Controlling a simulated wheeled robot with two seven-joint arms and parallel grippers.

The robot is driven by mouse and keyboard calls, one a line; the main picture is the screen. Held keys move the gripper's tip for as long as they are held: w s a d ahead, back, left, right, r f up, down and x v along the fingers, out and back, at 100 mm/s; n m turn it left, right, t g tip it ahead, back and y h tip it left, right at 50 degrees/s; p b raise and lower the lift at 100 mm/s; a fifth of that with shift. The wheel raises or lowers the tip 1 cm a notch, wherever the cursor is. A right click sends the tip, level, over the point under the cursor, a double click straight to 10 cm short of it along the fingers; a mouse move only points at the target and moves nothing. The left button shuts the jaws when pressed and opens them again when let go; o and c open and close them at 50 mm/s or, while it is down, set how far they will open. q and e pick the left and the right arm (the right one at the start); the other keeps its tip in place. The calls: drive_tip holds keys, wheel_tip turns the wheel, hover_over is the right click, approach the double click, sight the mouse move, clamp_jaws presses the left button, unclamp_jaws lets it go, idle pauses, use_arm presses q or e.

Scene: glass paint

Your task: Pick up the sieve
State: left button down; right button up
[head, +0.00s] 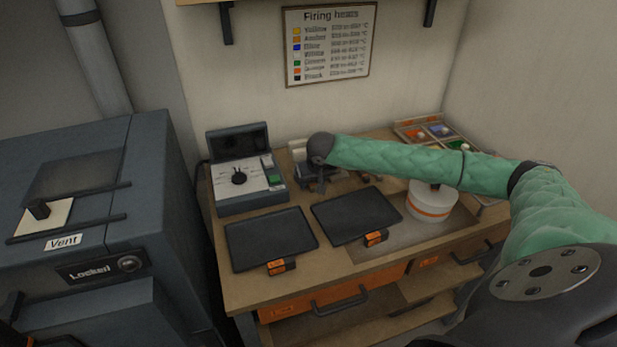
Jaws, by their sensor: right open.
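I cannot pick out the sieve with certainty. A round white container with an orange band (432,202) stands on the right part of the workbench, below my green-sleeved right arm, and could be it. My right gripper (320,184) is open at the back of the bench, pointing down behind the two black trays. A small pale object (299,150) is partly hidden behind it, and I cannot tell whether they touch. The round container is well to the right of the gripper and apart from it.
Two black trays with orange tags, left (270,238) and right (357,213), lie on the bench. A grey control box (238,180) stands at back left. A sectioned colour tray (412,124) is at back right. A dark cabinet (70,215) marked "Locked" stands left.

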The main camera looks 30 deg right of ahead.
clamp_jaws()
idle(0.3)
